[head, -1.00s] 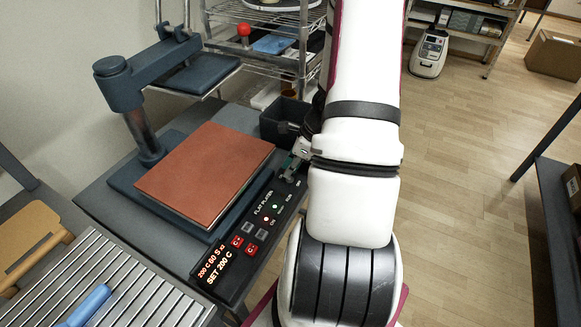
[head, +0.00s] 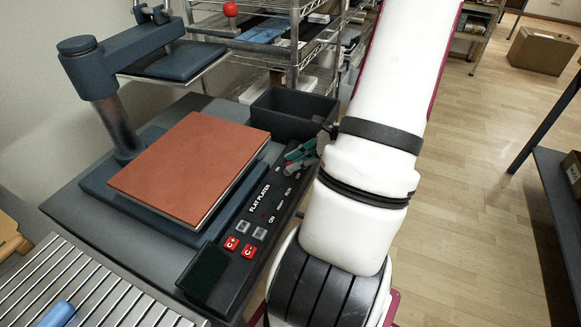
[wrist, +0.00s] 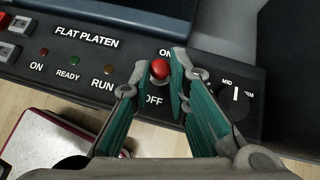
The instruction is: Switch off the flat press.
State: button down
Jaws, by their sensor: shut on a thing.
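The flat press (head: 122,188) stands on the table at left with a brown-orange pad (head: 190,165) on its bed. Its black control panel (head: 262,212), marked FLAT PLATEN, runs along the right side; its display (head: 206,270) is dark. In the wrist view the red-tipped power switch (wrist: 160,69) sits between the ON and OFF labels, the latter partly hidden. My gripper (wrist: 163,72) is shut on this switch, one fingertip on each side. In the head view my gripper (head: 303,155) is at the panel's far end, partly hidden by my arm. The panel's indicator lamps (wrist: 74,61) look unlit.
A round dial (wrist: 236,97) is just right of the switch. A black open bin (head: 290,113) stands beyond the panel. The press's upper plate (head: 180,60) is swung away at the back. A slatted surface (head: 85,285) with a blue handle is in front. Wire shelving stands behind.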

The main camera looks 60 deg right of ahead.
jog(key=shift+s+f+t+b, duration=0.25)
jog(key=shift+s+t+b, duration=0.05)
jog(key=shift+t+b, duration=0.6)
jog(key=c, duration=1.5)
grip_release()
jog(key=shift+c, duration=0.2)
jog(key=shift+s+d+r, duration=0.1)
jog(key=shift+s, duration=0.05)
jog(key=v, duration=1.1)
jog(key=shift+s+d, duration=0.15)
jog(key=shift+s, duration=0.1)
jog(key=shift+r, duration=0.1)
